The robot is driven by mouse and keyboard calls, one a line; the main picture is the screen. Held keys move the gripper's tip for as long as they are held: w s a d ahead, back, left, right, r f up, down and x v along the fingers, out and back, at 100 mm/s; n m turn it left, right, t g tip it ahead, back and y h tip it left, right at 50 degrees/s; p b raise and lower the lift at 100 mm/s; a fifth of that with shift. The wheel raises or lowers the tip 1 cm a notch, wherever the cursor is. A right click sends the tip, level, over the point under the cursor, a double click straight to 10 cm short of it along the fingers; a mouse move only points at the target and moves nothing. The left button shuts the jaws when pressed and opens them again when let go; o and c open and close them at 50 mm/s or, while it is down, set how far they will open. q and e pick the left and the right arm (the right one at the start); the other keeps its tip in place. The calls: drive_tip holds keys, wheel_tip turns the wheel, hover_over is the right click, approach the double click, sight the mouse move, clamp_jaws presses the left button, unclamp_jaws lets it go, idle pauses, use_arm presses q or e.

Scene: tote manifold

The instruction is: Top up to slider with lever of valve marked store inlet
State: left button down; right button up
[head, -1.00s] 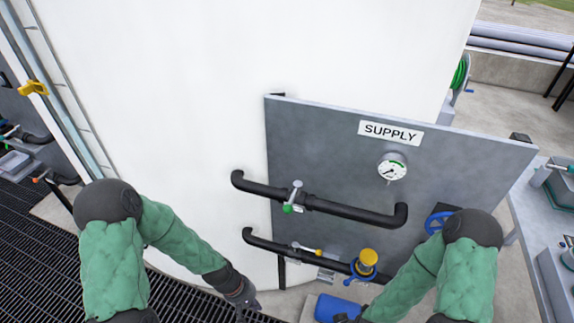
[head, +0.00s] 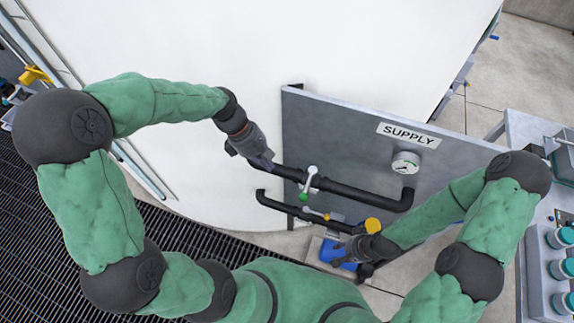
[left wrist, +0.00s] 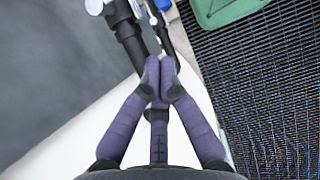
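The upper black pipe (head: 355,191) on the grey SUPPLY panel carries a valve (head: 306,187) with a silver lever and a green part. The lower pipe (head: 275,206) has a valve with a yellow lever (head: 317,213). Tags by the valves are too small to read. A yellow slider (head: 35,75) sits on the upright tube beside the white tank. My left gripper (head: 268,163) is by the left end of the upper pipe. In the left wrist view its purple fingers (left wrist: 160,72) meet, with nothing visible between them. My right gripper (head: 342,258) is low by a blue object; its fingers are unclear.
A dial gauge (head: 405,162) is under the SUPPLY sign (head: 408,135). A yellow cap (head: 373,225) is near the lower pipe's right end. A blue object (head: 333,252) lies below. A bench with teal-topped jars (head: 560,237) stands at right; dark grating covers the left floor.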

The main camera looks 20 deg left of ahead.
sight(308, 184)
use_arm(q)
drive_tip(key=d+f, duration=0.8)
drive_tip(key=shift+s+d, duration=0.15)
drive_tip(key=shift+s, duration=0.05)
use_arm(e)
drive_tip(key=shift+f, duration=0.15)
idle(0.4)
